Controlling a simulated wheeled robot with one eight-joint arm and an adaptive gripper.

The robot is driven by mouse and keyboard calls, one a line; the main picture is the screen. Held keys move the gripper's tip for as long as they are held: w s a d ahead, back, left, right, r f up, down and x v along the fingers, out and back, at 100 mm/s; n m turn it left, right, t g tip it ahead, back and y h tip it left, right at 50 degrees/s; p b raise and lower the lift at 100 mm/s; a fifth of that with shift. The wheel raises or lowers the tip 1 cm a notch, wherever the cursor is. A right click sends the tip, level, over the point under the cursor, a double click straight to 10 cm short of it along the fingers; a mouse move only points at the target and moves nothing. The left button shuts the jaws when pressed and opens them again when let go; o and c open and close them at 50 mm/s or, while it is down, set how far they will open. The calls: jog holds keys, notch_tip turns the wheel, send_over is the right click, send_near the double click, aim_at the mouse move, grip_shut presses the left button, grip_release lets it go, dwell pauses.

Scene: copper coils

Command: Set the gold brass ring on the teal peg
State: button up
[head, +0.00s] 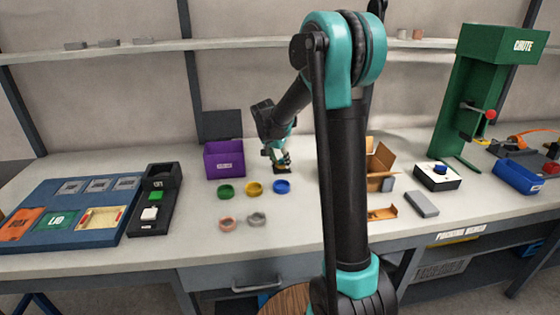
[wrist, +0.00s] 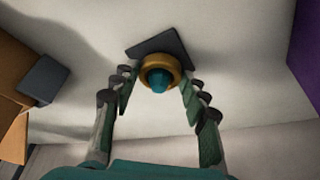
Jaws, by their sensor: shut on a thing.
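The gold brass ring (wrist: 147,66) is between the fingertips of my gripper (wrist: 158,85) in the wrist view. The teal peg (wrist: 160,82) shows through the ring's hole, so the ring appears around it. I cannot tell how far down the peg the ring sits. The peg's dark base plate (wrist: 176,44) lies on the table beyond the ring. In the head view my gripper (head: 277,156) is low over the dark base, behind the coloured rings; the ring and peg are too small there to tell apart clearly.
A purple bin (head: 224,162) stands left of my gripper. Green (head: 225,191), yellow (head: 254,188) and blue (head: 281,187) round pieces lie in front, with pink (head: 227,224) and grey (head: 257,219) ones nearer. A cardboard box (head: 379,165) stands at right, partly behind my arm.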

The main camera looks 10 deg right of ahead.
jog(key=shift+f, duration=0.5)
jog(key=o, duration=1)
jog(key=shift+v, duration=5.55)
